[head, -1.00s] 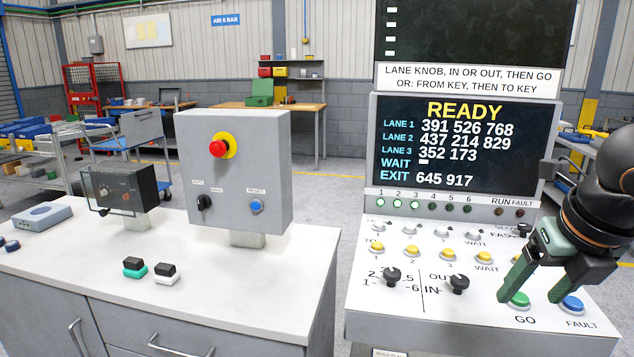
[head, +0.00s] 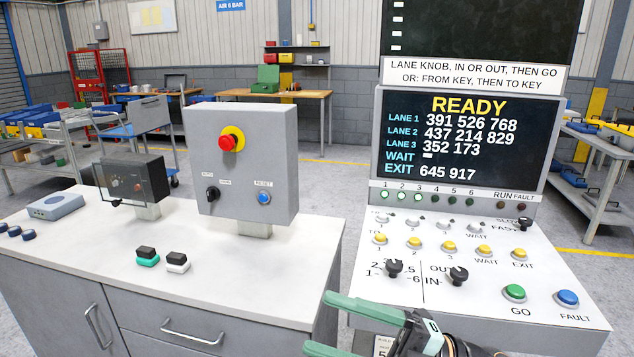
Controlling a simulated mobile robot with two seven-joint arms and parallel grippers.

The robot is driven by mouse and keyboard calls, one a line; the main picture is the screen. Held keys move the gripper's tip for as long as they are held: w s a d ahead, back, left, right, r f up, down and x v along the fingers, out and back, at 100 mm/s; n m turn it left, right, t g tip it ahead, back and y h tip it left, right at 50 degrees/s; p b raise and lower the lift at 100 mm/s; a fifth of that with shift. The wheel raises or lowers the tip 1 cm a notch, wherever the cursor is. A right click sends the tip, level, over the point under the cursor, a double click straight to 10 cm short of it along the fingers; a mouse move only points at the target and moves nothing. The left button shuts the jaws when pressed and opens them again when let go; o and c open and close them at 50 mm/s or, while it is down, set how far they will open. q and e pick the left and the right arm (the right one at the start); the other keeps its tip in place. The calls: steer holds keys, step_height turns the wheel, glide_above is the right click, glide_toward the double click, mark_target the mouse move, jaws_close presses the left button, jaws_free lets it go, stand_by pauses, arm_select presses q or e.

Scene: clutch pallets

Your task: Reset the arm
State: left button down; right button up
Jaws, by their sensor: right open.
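My right gripper (head: 322,322) is at the bottom of the head view, in front of the panel's lower front edge. Its two green fingers point left and stand apart, with nothing between them. The control panel (head: 352,290) has a screen (head: 462,140) that reads READY. Its green GO button (head: 514,293), blue FAULT button (head: 567,299) and two black knobs (head: 457,276) are in plain view, clear of the gripper. My left gripper is not in the picture.
A white-topped cabinet (head: 90,233) stands on the left with a grey box (head: 270,150) bearing a red stop button (head: 228,142). Two small rocker blocks (head: 177,262) lie on its top. A gap of floor separates cabinet and panel. A grey cart (head: 607,205) is at the right.

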steer(key=w+d+f+m+t+h+p, duration=0.1)
steer(key=w+d+f+m+t+h, duration=0.15)
steer(key=f+m+t+h, duration=0.4)
steer(key=w+d+f+m+t+h, duration=0.1)
steer(key=d+f+m+t+h, duration=0.25)
steer(key=f+m, duration=0.5)
steer(key=w+d+f+m+t+h+p, duration=0.1)
steer(key=d+f+m+t+h, duration=0.35)
steer(key=m, duration=0.45)
steer(key=s+d+f+m+g+h, duration=0.2)
steer(key=s+f+g, duration=0.1)
steer(key=s+f, duration=0.5)
steer(key=s+d+f+m+g+h, duration=0.2)
steer(key=s+f, duration=0.6)
steer(key=f, duration=0.4)
steer(key=shift+m+g+h, duration=0.45)
steer(key=shift+m+g, duration=0.35)
steer(key=shift+g, duration=0.45)
